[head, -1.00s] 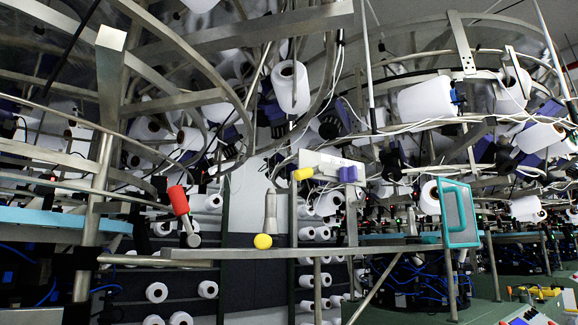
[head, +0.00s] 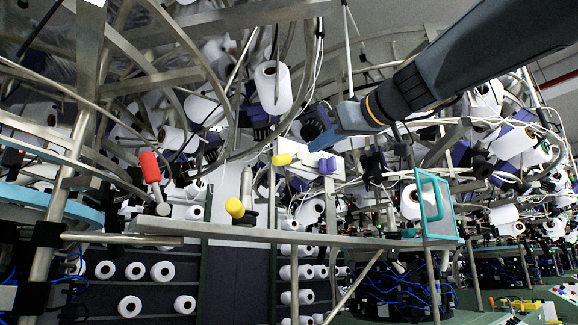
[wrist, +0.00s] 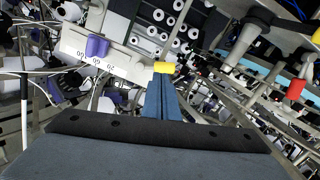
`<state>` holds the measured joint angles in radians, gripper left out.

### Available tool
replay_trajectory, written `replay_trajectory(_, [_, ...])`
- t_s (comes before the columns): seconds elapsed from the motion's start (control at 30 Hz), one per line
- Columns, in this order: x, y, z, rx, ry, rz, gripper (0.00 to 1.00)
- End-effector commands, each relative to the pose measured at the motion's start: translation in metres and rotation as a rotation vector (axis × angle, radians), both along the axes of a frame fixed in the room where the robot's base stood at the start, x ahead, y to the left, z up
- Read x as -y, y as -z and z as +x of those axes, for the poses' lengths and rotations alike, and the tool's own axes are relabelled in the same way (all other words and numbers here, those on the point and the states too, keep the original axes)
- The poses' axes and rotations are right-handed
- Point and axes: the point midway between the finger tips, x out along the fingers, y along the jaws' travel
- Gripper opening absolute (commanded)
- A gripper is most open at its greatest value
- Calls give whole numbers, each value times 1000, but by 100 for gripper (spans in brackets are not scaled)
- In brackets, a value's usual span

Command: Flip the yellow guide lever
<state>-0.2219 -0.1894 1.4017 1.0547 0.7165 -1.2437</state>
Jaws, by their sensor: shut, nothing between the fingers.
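A yellow lever handle (head: 235,208) on a short metal shaft sits on the grey rail, left of an upright grey metal post. It tilts toward the camera. A yellow piece at the right edge of the wrist view (wrist: 316,37) seems to be the same handle. My gripper (head: 290,149) reaches in from the upper right, its narrow blue fingers shut and empty. Its tips (wrist: 163,76) are at a separate yellow slider (head: 283,159) on a white scale box; in the wrist view the slider (wrist: 163,67) lies just beyond them. I cannot tell whether they touch.
A purple slider (head: 327,166) sits on the same box. A red-handled lever (head: 150,167) stands upright on the rail (head: 300,237) at left. A teal-framed panel (head: 437,205) stands at right. White yarn cones and metal bars crowd the space behind.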

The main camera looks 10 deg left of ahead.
Motion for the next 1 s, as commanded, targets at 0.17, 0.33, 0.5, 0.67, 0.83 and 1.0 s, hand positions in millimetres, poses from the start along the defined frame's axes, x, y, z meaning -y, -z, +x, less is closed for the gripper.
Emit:
replay_trajectory(0.17, [-9,-49,-32,122,-55,20,0])
replay_trajectory(0.33, [-21,-57,-27,134,-62,22,0])
replay_trajectory(0.5, [-44,-60,-9,132,-63,21,0])
replay_trajectory(0.67, [-68,-62,11,132,-61,20,0])
replay_trajectory(0.83, [-89,-60,30,131,-59,20,0])
replay_trajectory(1.0, [-86,-36,41,131,-57,19,0])
